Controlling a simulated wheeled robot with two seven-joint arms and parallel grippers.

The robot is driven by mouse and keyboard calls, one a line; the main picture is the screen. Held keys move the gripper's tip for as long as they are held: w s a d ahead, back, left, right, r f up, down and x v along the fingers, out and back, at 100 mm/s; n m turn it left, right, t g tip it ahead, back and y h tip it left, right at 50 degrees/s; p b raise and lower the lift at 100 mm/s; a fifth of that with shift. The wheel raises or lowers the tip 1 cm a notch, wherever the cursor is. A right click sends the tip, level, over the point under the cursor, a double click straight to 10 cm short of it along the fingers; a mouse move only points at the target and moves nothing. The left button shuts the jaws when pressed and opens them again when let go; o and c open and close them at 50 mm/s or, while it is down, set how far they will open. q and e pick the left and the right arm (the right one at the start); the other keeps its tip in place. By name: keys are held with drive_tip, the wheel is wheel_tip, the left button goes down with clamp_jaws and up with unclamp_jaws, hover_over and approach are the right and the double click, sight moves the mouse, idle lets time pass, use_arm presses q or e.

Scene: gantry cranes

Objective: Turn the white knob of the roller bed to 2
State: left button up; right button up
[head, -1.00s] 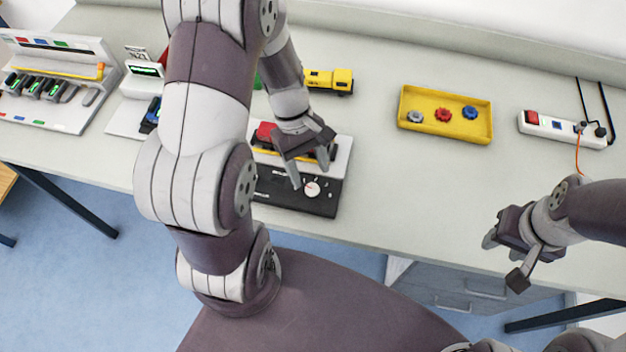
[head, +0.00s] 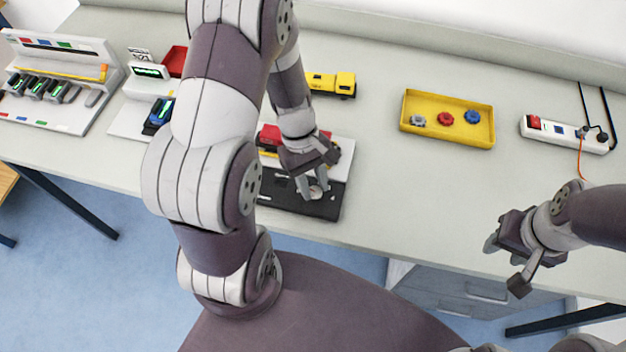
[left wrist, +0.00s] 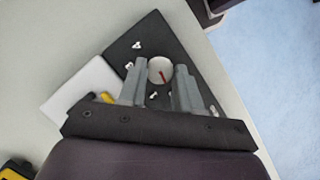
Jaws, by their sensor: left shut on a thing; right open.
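The knob is largely hidden by the fingers in the head view. My right gripper (head: 505,265) is open and empty at the right, off the table's front edge.
A yellow tray (head: 447,135) with grey, red and blue knob-like parts lies right of the roller bed. A white power strip (head: 562,134) with cables is further right. A yellow truck (head: 332,84) stands behind. A charging rack (head: 60,80) is at the far left.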

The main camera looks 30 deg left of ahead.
use_arm(q)
drive_tip(key=m, duration=0.1)
drive_tip(key=m+p, duration=0.1)
drive_tip(key=m+y+p, duration=0.1)
drive_tip(key=shift+w+d+r+g, duration=0.15)
drive_tip(key=shift+r+g, duration=0.1)
drive_tip(key=shift+g, duration=0.15)
drive_tip(key=m+y+p, duration=0.1)
drive_tip(key=m+p, duration=0.1)
drive_tip(key=m, duration=0.2)
drive_tip(key=shift+w+d+m+g, duration=0.1)
drive_tip(key=shift+w+m+g, duration=0.05)
drive_tip(key=shift+m+g, duration=0.25)
drive_tip(key=m+y+p, duration=0.1)
drive_tip(key=m+p, duration=0.1)
drive_tip(key=m, duration=0.1)
drive_tip(key=shift+d+y, duration=0.15)
drive_tip(key=shift+y, duration=0.25)
drive_tip(key=shift+d+f+m+y+p, duration=0.15)
drive_tip(key=shift+m+y+p, duration=0.55)
drive_tip(key=shift+m, duration=1.8)
drive_tip(key=o, duration=1)
drive_tip(key=shift+o, duration=0.2)
